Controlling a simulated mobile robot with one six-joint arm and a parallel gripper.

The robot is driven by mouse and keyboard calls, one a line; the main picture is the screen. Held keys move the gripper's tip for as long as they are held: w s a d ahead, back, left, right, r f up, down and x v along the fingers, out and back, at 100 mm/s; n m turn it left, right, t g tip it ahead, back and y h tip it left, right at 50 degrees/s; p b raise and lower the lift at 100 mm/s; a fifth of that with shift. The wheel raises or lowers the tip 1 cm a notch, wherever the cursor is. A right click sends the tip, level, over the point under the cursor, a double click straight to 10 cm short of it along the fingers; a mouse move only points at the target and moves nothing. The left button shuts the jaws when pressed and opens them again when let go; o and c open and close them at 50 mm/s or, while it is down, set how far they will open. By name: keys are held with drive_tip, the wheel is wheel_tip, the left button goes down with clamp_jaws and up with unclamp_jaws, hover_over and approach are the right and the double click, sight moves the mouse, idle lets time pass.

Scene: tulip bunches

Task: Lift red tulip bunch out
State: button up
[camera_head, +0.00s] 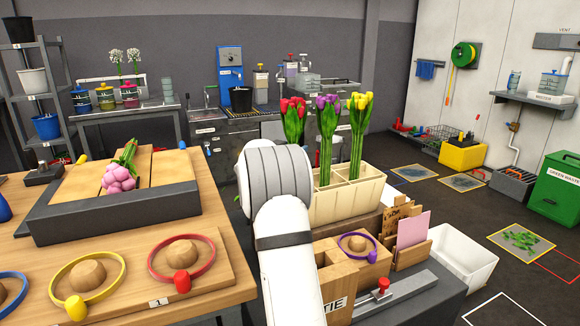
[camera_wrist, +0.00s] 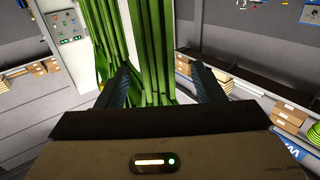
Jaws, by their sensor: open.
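The red tulip bunch (camera_head: 293,120) stands upright at the left of a cream divided crate (camera_head: 345,205). The purple bunch (camera_head: 328,130) and yellow bunch (camera_head: 359,125) stand to its right. My arm hides the lower stems of the red bunch and my gripper in the head view. In the wrist view my gripper (camera_wrist: 161,68) is open, with green stems (camera_wrist: 155,40) between or just beyond its fingers. More stems (camera_wrist: 101,25) pass behind the left finger. No blooms show there, so I cannot tell which bunch is between the fingers.
A wooden table (camera_head: 215,285) at left holds a dark-edged tray with a pink tulip bunch (camera_head: 118,178) and coloured rings around wooden domes. Cardboard boxes, a purple ring (camera_head: 357,247) and a white bin (camera_head: 462,262) sit in front of and right of the crate.

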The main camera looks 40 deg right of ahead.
sight(294, 115)
drive_tip(key=shift+x, duration=1.35)
drive_tip(key=shift+c, duration=0.5)
drive_tip(key=c, duration=1.2)
wheel_tip(294, 115, up, 10)
drive_tip(key=p, duration=0.4)
